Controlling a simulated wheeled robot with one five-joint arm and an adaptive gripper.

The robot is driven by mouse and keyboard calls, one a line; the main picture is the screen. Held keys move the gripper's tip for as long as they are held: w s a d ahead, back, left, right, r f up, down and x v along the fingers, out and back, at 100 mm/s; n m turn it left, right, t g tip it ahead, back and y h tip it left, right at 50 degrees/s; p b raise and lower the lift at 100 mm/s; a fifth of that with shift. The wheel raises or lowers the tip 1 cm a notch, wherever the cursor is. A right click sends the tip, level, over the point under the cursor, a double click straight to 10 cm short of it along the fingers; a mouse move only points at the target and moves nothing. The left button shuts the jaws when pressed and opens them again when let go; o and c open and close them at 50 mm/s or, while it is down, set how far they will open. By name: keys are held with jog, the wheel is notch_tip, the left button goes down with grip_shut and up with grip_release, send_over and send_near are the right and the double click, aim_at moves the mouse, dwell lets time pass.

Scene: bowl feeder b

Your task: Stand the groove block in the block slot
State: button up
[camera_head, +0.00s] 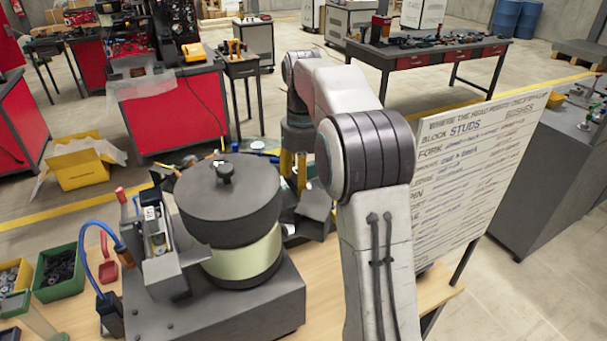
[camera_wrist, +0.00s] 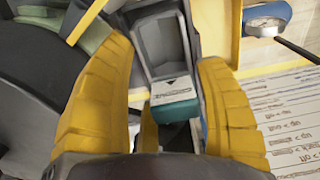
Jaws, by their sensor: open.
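In the wrist view my gripper (camera_wrist: 166,58) has two ribbed yellow fingers, spread apart. Between them is a teal block-like piece (camera_wrist: 175,107), probably the groove block; gaps show beside it. Its lower part is hidden, and I cannot tell whether it stands or is tilted. Just above it in the picture is a grey open-topped holder (camera_wrist: 163,38), which may be the block slot. A pale label plate with a dark triangle (camera_wrist: 172,88) is on its near side. I cannot tell whether the teal piece touches the holder. In the head view my gripper is not clearly visible.
A round dark-lidded feeder bowl (camera_head: 228,205) stands on a grey base (camera_head: 220,300) on the wooden bench. Green and yellow part bins (camera_head: 60,272) are at left. A lettered whiteboard (camera_head: 480,165) stands at right. A yellow post (camera_wrist: 220,30) rises beside the holder.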

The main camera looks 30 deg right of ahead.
notch_tip(320, 180, up, 12)
jog(key=p, duration=0.3)
jog(key=shift+p, duration=0.35)
jog(key=shift+s+a+r+n, duration=0.2)
jog(key=shift+s+n, duration=0.05)
jog(key=shift+n, duration=0.25)
jog(key=s+a+n+t, duration=0.1)
jog(key=s+a+n, duration=0.1)
jog(key=s+n, duration=0.2)
jog(key=s+a+n, duration=0.2)
jog(key=s+n, duration=0.2)
jog(key=n, duration=0.3)
jog(key=s+a+n+t, duration=0.1)
jog(key=s+a+n, duration=0.1)
jog(key=n, duration=0.4)
jog(key=shift+s+a+n+t, duration=0.15)
jog(key=shift+s+n+t, duration=0.15)
jog(key=shift+s, duration=0.6)
jog(key=s+a+f+n+t, duration=0.2)
jog(key=s+f+n, duration=0.8)
jog(key=n, duration=0.7)
jog(key=s+a, duration=0.1)
jog(key=s, duration=0.2)
jog(key=shift+s+f, duration=0.15)
jog(key=shift+f, duration=0.2)
jog(key=shift+a+f, duration=0.1)
